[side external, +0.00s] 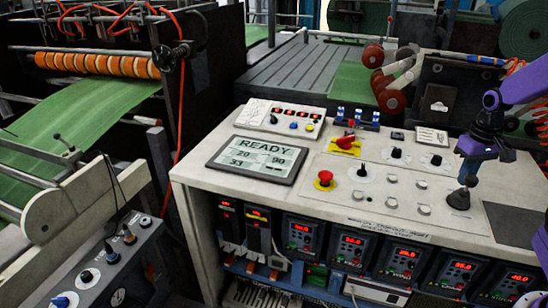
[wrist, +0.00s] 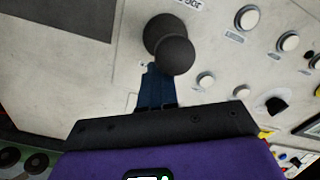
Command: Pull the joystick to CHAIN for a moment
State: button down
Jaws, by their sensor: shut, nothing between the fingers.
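The joystick (side external: 459,199) stands at the right end of the light control panel. It is black with a dark base. In the wrist view its round black knob (wrist: 174,56) shows in front of the dark base. My gripper (side external: 468,179) is purple and black and points down at the joystick. Its blue fingers (wrist: 155,71) are shut together with nothing between them. The tips are right beside the knob; I cannot tell whether they touch it. The label beside the joystick is only partly visible, and I cannot read CHAIN on it.
The panel holds a red emergency button (side external: 325,180), a yellow-and-red switch (side external: 346,145), several silver buttons and a READY screen (side external: 256,158). A dark flat pad (side external: 515,223) lies right of the joystick. The panel surface left of the joystick carries buttons close by.

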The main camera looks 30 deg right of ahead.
jog(key=shift+w+d, duration=1.4)
jog(key=shift+d, duration=0.05)
notch_tip(320, 180, up, 8)
dwell(0.8)
dwell(0.5)
jog(key=s+a+f+n, duration=0.1)
jog(key=s+a+n, duration=0.25)
jog(key=a, duration=0.45)
jog(key=s+a+n, duration=0.2)
jog(key=a+n, duration=0.2)
jog(key=a, duration=0.5)
jog(key=s+a+f+n, duration=0.1)
jog(key=s+a+n, duration=0.2)
jog(key=s, duration=0.4)
jog(key=s+a+f+n, duration=0.1)
jog(key=s+a+n, duration=0.3)
jog(key=s, duration=0.3)
jog(key=shift+s+f+n, duration=0.4)
jog(key=shift+n, duration=0.15)
